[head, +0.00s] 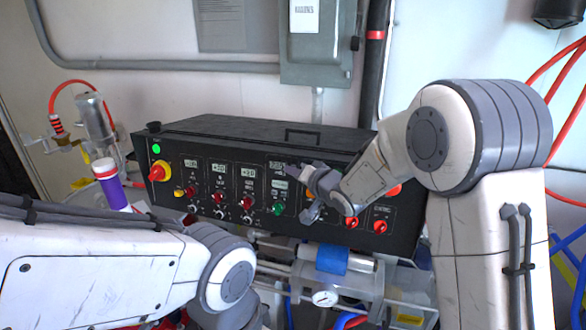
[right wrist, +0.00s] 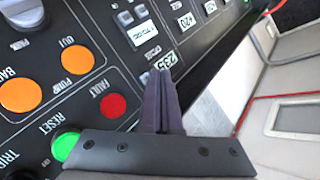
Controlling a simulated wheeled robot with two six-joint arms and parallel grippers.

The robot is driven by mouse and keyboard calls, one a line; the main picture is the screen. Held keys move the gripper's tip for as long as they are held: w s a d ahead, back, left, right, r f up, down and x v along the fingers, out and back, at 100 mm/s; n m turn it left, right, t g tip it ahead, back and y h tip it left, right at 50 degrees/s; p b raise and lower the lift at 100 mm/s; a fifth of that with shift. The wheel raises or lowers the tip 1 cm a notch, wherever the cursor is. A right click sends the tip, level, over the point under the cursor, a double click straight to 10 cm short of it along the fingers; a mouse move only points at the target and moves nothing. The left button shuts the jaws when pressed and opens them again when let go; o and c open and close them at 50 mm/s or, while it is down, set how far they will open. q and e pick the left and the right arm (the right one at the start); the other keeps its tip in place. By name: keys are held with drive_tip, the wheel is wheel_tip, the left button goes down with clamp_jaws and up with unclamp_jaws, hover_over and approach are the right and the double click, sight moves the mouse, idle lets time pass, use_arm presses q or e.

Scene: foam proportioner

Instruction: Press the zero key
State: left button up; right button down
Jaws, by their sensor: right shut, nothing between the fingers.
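The black control panel (head: 230,190) faces me with several small white displays, knobs and buttons. It also fills much of the right wrist view (right wrist: 75,20). My right gripper (head: 288,170) is shut and empty, its tips in front of the panel's upper middle by a display (head: 277,164). In the right wrist view its closed fingertips (right wrist: 161,74) overlap the edge of a display reading 235 (right wrist: 164,62). Small grey keys (right wrist: 125,18) sit near another display (right wrist: 141,32). I cannot read which is the zero key, nor tell whether the tips touch the panel. My left gripper is out of view.
A red FAULT light (right wrist: 112,105), a green RESET button (right wrist: 65,147) and an orange lamp (right wrist: 77,59) lie beside the fingers. Pipes and a gauge (head: 325,298) sit below. My left arm crosses the lower left.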

drive_tip(key=shift+w, duration=0.15)
drive_tip(key=shift+w+d, duration=0.1)
drive_tip(key=shift+w, duration=0.15)
drive_tip(key=shift+w+d+f+p, duration=0.1)
drive_tip(key=shift+w+d+p, duration=0.05)
drive_tip(key=shift+w+p, duration=0.3)
idle(0.7)
drive_tip(key=shift+s, duration=0.2)
drive_tip(key=shift+s+a, duration=0.25)
drive_tip(key=shift+s, duration=0.4)
drive_tip(key=s, duration=0.1)
drive_tip(key=s+a+b, duration=0.1)
drive_tip(key=s, duration=0.1)
drive_tip(key=s+r, duration=0.1)
drive_tip(key=shift+s+a, duration=0.3)
drive_tip(key=shift+s, duration=0.05)
idle(0.7)
